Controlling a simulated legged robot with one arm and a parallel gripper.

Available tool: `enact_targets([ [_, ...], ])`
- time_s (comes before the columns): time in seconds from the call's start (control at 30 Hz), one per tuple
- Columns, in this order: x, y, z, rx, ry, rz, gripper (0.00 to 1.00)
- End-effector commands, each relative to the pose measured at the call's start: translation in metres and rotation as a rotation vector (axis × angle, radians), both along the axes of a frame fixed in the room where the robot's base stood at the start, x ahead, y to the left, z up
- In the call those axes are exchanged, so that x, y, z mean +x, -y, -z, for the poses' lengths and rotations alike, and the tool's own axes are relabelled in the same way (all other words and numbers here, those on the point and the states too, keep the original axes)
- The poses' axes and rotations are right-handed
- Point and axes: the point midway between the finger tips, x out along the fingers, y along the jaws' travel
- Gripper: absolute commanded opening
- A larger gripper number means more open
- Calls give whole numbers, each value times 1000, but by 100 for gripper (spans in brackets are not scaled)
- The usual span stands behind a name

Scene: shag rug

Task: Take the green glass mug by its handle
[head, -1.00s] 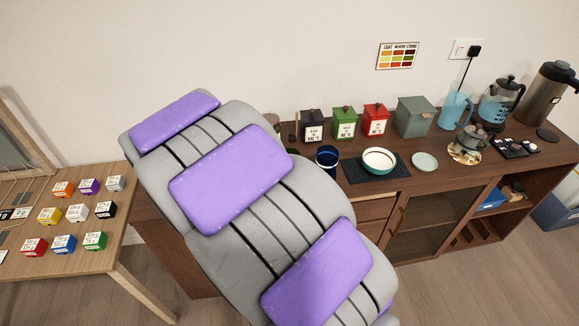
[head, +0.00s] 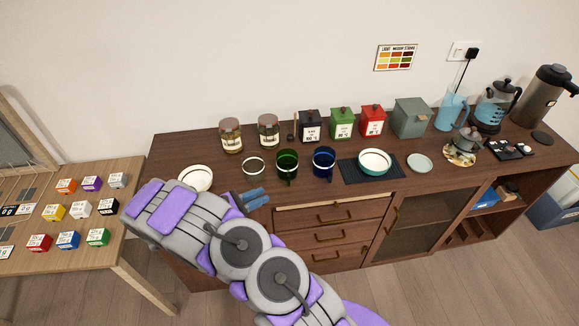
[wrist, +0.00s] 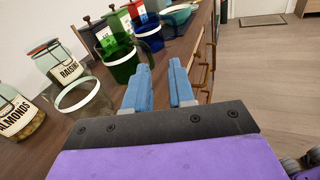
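The green glass mug (head: 287,164) stands upright on the wooden sideboard, between a clear glass mug (head: 253,170) and a blue glass mug (head: 324,162). Its handle appears to face the front edge of the sideboard. In the wrist view the green mug (wrist: 121,64) is just ahead and left of my fingers. My gripper (head: 266,196) has blue fingers and is near the sideboard's front edge, in front of and left of the green mug. In the wrist view my gripper (wrist: 160,64) is open, with an empty gap between its fingers, apart from the mug.
A white bowl (head: 195,178) is left of the clear mug. Two labelled jars (head: 231,136) stand behind. Canisters (head: 342,124) line the wall. A dark mat with a teal bowl (head: 375,163) lies to the right. Drawers with handles (head: 335,217) are below the front edge.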

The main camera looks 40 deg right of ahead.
Motion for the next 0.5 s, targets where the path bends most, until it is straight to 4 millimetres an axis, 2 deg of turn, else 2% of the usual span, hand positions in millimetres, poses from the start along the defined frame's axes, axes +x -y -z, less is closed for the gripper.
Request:
enact_targets([
  [0.1, 11, -10, 21, -21, -50, -62, 24],
  [0.27, 18, -11, 36, -29, -83, -105, 24],
  [0.37, 18, -2, 40, -26, -88, -111, 24],
  [0.5, 17, 25, 42, -22, -89, -109, 24],
])
